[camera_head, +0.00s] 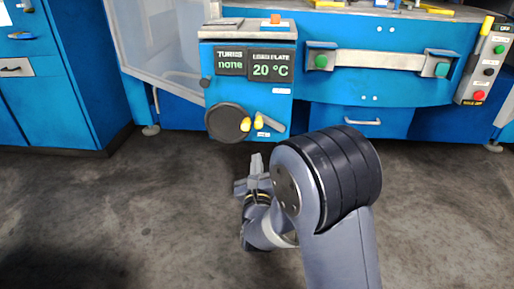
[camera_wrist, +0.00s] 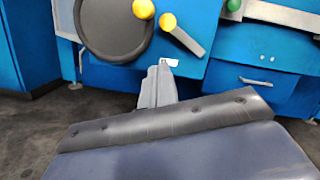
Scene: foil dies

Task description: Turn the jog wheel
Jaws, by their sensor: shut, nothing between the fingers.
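The jog wheel (camera_head: 224,122) is a dark round disc on the front of a blue machine cabinet, with a yellow knob (camera_head: 246,124) at its right edge. It also shows at the top of the wrist view (camera_wrist: 112,28), its lower rim in full sight. Beside it to the right is a grey lever (camera_head: 271,124) with its own yellow knob (camera_head: 259,122). My gripper (camera_head: 256,162) is below the wheel and lever, apart from both. In the wrist view its fingers (camera_wrist: 160,68) are together and empty, just under the lever's label.
To the right are a bar with two green buttons (camera_head: 321,61), a drawer handle (camera_head: 363,121) and a button panel (camera_head: 485,70). A blue cabinet (camera_head: 50,90) stands left. The floor is clear.

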